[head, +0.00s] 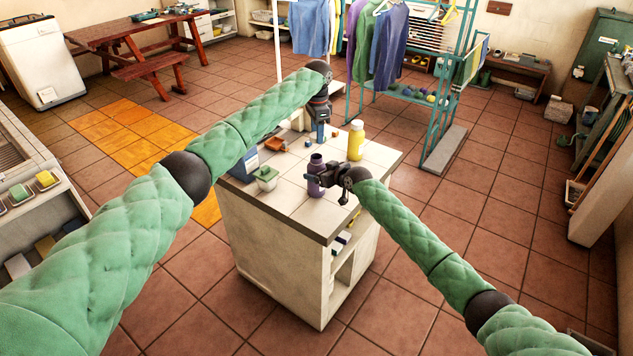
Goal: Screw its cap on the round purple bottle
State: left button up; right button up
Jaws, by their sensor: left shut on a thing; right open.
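The round purple bottle (315,189) stands upright on the tiled top of the island counter. Its neck shows at the top with no cap visible on it. My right gripper (316,179) is open at the bottle, its fingers level with the bottle's middle; whether they touch it I cannot tell. My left gripper (321,128) points down above the counter, behind the bottle in the picture. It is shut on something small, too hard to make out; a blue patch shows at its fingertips.
On the island counter (275,207) stand a yellow bottle (356,139) at the right, a green lidded pot (266,179) and a blue box (245,168) at the left. The front right of the top is mostly clear.

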jog(key=shift+x, duration=1.25)
jog(key=c, duration=1.5)
pick_arm(q)
jog(key=shift+f, duration=2.45)
jog(key=shift+f, duration=0.1)
jog(key=shift+f, duration=0.8)
jog(key=shift+f, duration=0.5)
